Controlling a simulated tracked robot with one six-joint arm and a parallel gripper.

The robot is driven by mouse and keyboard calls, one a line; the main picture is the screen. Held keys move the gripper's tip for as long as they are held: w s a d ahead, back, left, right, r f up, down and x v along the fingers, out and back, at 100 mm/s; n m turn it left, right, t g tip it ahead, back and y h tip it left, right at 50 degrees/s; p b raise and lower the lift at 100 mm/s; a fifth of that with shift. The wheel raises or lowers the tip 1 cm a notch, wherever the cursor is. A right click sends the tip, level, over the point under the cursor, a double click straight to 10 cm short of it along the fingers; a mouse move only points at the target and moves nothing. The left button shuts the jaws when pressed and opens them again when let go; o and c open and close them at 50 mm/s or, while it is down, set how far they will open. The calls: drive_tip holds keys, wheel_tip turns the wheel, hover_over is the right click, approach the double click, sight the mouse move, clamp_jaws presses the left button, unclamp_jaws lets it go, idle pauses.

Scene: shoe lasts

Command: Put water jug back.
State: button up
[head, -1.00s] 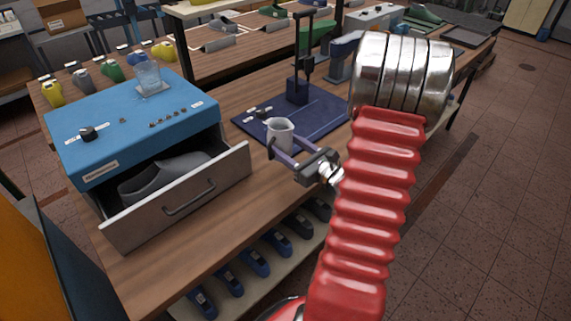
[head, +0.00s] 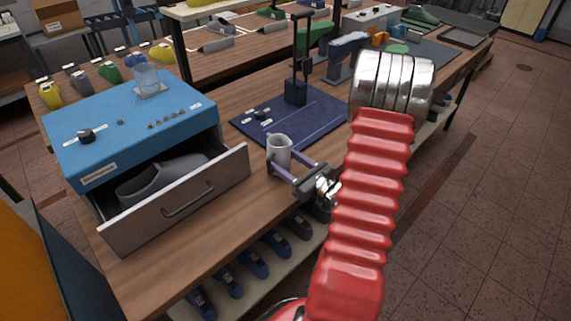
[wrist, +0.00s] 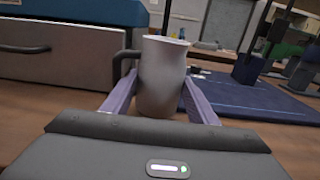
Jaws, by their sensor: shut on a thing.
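The jug (head: 279,149) is small, pale grey and upright, with an open top. In the wrist view the jug (wrist: 162,80) stands between the two purple fingers, with its dark handle on the left. My gripper (head: 282,164) is shut on the jug's body from the front. The fingers hide part of its lower body. The jug is over the wooden bench (head: 235,215), in front of the dark blue mat (head: 300,118). I cannot tell whether its base touches the wood.
A blue cabinet (head: 130,125) stands at left, its drawer (head: 185,205) pulled open with a grey shoe last (head: 165,178) inside. A clear beaker (head: 147,78) stands on the cabinet. A dark upright stand (head: 296,90) rises from the mat. Bare wood lies between drawer and mat.

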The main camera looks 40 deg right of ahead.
drive_tip(key=shift+f, duration=0.95)
drive_tip(key=o, duration=1.2)
drive_tip(key=shift+f, duration=0.1)
drive_tip(key=shift+s+d, duration=0.15)
drive_tip(key=shift+s, duration=5.9)
